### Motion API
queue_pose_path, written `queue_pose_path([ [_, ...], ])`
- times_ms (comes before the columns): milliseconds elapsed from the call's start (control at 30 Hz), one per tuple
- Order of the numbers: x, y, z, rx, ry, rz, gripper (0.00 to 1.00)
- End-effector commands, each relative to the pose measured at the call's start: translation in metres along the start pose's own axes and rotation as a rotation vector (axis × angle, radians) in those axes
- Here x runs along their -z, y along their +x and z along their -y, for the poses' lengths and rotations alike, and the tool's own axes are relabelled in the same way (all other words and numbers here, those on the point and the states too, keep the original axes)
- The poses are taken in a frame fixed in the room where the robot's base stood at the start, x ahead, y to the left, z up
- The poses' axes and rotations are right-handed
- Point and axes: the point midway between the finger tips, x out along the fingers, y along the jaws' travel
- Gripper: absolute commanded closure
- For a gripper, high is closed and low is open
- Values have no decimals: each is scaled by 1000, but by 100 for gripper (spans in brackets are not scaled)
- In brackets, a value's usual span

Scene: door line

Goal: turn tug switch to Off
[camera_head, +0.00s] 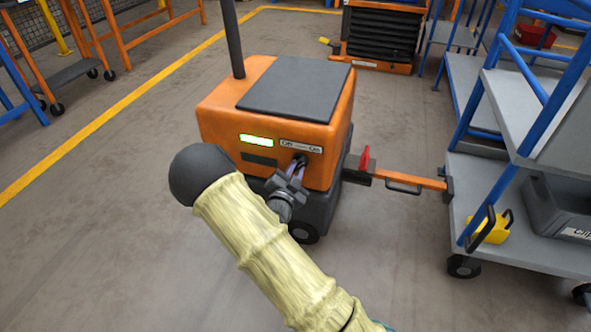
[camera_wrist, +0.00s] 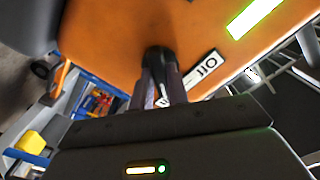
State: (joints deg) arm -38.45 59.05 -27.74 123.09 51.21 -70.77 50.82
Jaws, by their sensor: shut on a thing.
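The orange tug (camera_head: 275,105) stands on the floor in the middle of the head view. Its front carries a label plate (camera_head: 300,146) that seems to read Off at left and On at right. The dark tug switch (camera_head: 301,158) sits just below the plate. In the wrist view, the switch (camera_wrist: 158,58) shows as a dark knob between my fingertips, beside the "Off" lettering (camera_wrist: 206,66). My gripper (camera_head: 295,170) is shut on the switch, also in the wrist view (camera_wrist: 163,80). The fingers hide part of the knob, so I cannot tell its exact setting.
A lit green display (camera_head: 257,140) is left of the plate. An orange tow bar (camera_head: 410,181) with a red lever (camera_head: 364,159) joins the tug to a blue-framed cart (camera_head: 520,215) at right. A dark pole rises at the tug's back left.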

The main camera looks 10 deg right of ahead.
Motion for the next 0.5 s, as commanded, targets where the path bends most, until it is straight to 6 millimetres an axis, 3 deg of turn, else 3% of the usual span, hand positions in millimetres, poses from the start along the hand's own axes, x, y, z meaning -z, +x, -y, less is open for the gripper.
queue_pose_path([
  [500,2,-1,1,-1,-365,5,100],
])
